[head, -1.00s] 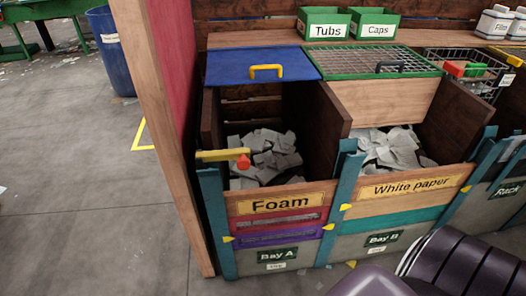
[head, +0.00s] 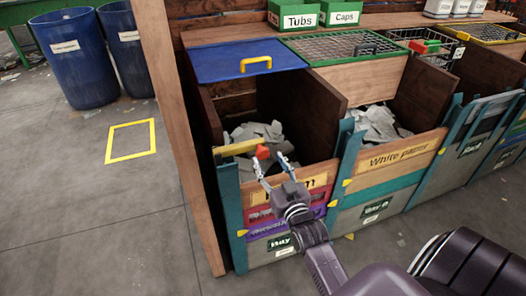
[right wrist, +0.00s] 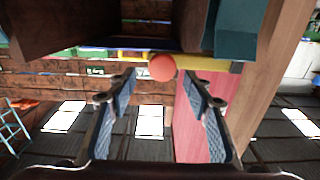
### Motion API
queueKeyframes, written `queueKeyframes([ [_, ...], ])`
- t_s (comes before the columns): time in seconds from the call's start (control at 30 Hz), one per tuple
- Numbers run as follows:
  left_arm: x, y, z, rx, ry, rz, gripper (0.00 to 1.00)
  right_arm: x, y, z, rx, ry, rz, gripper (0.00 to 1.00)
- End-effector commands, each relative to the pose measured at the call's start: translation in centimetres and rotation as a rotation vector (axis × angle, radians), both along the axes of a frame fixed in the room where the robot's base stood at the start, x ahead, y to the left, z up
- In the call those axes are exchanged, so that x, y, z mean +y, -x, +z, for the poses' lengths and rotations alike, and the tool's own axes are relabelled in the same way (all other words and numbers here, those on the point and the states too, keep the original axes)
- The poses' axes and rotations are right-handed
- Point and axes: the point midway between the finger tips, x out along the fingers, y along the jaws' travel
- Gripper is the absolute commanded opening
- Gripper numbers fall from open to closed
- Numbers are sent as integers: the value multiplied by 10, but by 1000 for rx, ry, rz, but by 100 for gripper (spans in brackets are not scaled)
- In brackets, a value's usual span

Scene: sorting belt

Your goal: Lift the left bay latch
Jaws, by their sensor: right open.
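The left bay latch is a yellow bar (head: 238,147) with a red knob (head: 262,152) at its right end. It lies level across the front left corner of the Foam bay (head: 241,205). My right gripper (head: 272,164) is open in front of the knob, its fingers pointing at it. In the right wrist view the red knob (right wrist: 162,67) shows between and just beyond the two fingertips (right wrist: 160,80). I cannot tell whether a finger touches it. The yellow bar (right wrist: 215,65) runs right from the knob there. My left gripper is not in view.
The Foam bay holds grey pieces (head: 252,132) under a blue lid (head: 233,60) with a yellow handle. A wooden post (head: 178,130) stands close on the left. The White paper bay (head: 398,155) adjoins on the right. Blue barrels (head: 75,60) stand on open floor at left.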

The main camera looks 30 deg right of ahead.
Motion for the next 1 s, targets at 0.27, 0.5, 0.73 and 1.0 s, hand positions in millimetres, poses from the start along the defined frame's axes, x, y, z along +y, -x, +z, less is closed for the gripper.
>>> queueKeyframes([
  [0.27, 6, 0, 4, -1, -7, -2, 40, -9, -42, 1, 0, 0, 1, 46],
  [0.5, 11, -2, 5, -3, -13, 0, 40, -12, -55, 0, 1, -1, 1, 46],
  [0.73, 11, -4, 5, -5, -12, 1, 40, -13, -56, 0, 1, -1, 2, 46],
  [1.0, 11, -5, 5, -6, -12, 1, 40, -12, -55, -1, 1, -1, 1, 16],
])
